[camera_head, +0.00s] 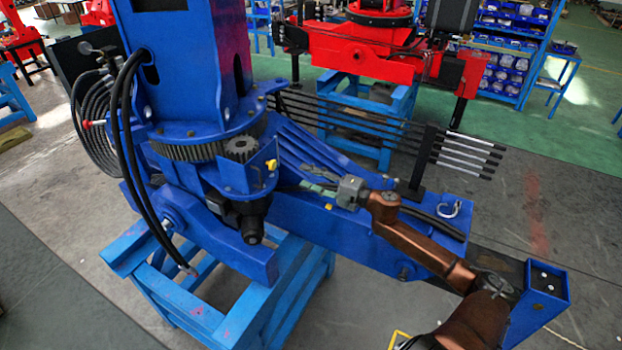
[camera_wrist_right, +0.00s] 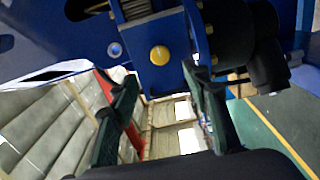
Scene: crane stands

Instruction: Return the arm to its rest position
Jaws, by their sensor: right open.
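My right arm (camera_head: 435,240) comes in from the lower right over the blue crane's outrigger beam. My right gripper (camera_head: 308,188) is open and empty, a little to the right of the blue slewing motor bracket (camera_head: 255,178) with its yellow cap (camera_head: 271,165). In the right wrist view, the two dark green fingers (camera_wrist_right: 160,85) stand wide apart. The yellow cap (camera_wrist_right: 159,54) shows beyond them, with nothing between the fingers. Whether the fingers touch the crane cannot be told. My left gripper is not in view.
The blue crane (camera_head: 190,80) stands on a light blue stand (camera_head: 245,300). Black hoses (camera_head: 125,130) hang at its left. Black rods (camera_head: 350,115) run behind my right forearm. A red crane (camera_head: 370,50) and shelves of blue bins (camera_head: 510,45) stand behind. Grey floor is open at right.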

